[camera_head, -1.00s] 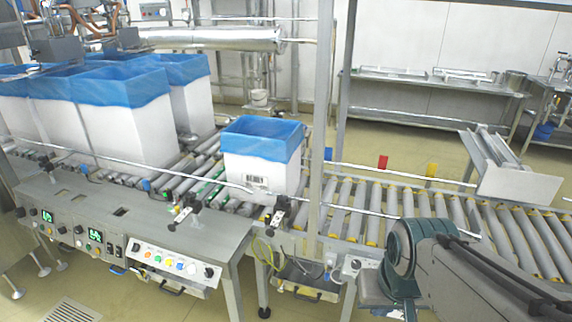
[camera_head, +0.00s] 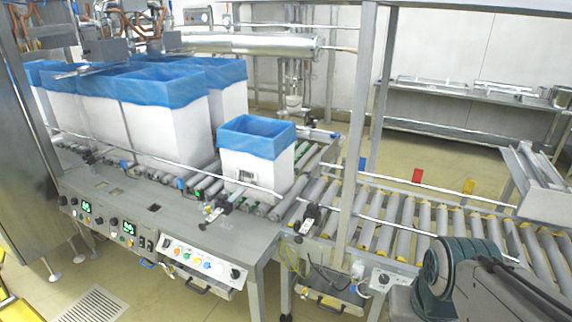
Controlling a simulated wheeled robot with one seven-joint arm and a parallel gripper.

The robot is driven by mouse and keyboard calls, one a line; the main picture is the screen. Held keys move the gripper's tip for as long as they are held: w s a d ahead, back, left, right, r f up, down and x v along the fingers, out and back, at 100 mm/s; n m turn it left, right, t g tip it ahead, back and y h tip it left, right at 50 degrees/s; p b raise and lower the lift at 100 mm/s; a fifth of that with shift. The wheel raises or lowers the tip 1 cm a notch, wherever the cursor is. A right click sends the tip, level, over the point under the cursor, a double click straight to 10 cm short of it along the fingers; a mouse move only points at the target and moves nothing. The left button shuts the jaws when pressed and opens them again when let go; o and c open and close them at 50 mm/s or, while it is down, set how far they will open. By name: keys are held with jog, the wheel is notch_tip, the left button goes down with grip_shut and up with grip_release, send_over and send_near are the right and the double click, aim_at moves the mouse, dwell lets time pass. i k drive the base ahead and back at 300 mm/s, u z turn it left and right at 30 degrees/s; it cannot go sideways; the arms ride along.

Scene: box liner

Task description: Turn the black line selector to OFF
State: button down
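The sloped white control strip (camera_head: 203,264) on the front of the grey machine has a row of coloured buttons with a black knob at each end. The left black knob (camera_head: 166,243) and the right black knob (camera_head: 235,273) are small. More dark knobs sit on the grey panel to the left, beside green displays (camera_head: 86,207). A small grey box on the conveyor leg at right also has a dark knob (camera_head: 383,279). Labels are too small to read, so I cannot tell which is the line selector or its setting. My gripper is out of view; only part of my arm shows at lower right.
White boxes with blue liners (camera_head: 165,110) stand on the left of the roller conveyor. A single lined box (camera_head: 257,160) is near the middle. A metal post (camera_head: 362,120) rises beside the conveyor. A floor drain (camera_head: 95,306) lies in the open floor at lower left.

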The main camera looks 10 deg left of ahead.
aim_at(384, 279)
jog(key=u, duration=0.55)
jog(key=i, duration=0.8)
jog(key=z, duration=2.15)
